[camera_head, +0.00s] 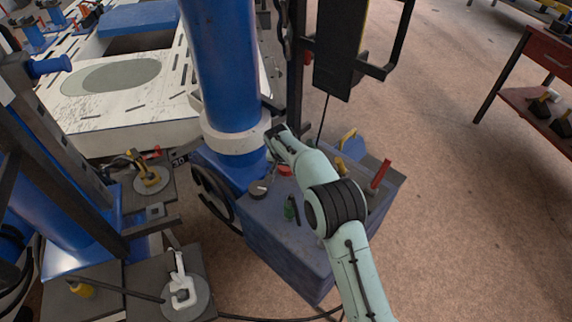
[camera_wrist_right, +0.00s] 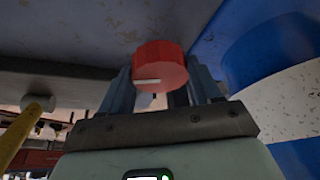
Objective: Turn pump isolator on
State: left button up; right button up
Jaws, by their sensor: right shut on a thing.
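The red round knob (camera_wrist_right: 160,64), which I take to be the pump isolator, shows in the right wrist view. It has a short white mark that lies almost level, left of its middle. My right gripper (camera_wrist_right: 162,84) is shut on it, with one finger at each side. In the head view a small red part (camera_head: 285,170) shows beside my right wrist, on the dark blue cabinet (camera_head: 285,245); my arm covers much of this area. My left gripper is not in view.
A thick blue column with a white collar (camera_head: 234,137) stands just left of my right wrist. Open floor (camera_head: 470,220) lies to the right.

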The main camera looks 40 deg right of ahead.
jog(key=shift+w+a+m+g, duration=0.1)
jog(key=shift+m+g, duration=0.3)
jog(key=shift+m, duration=0.7)
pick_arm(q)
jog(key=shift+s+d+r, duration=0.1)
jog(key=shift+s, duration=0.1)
pick_arm(e)
jog(key=shift+m+g+h, duration=0.3)
jog(key=shift+m+g, duration=0.1)
jog(key=shift+m, duration=0.6)
jog(key=o, duration=1.1)
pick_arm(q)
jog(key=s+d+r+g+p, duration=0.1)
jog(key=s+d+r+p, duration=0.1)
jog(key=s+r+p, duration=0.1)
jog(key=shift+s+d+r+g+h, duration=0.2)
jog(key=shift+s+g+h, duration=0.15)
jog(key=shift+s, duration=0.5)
pick_arm(e)
jog(key=v, duration=1.3)
jog(key=shift+r, duration=0.2)
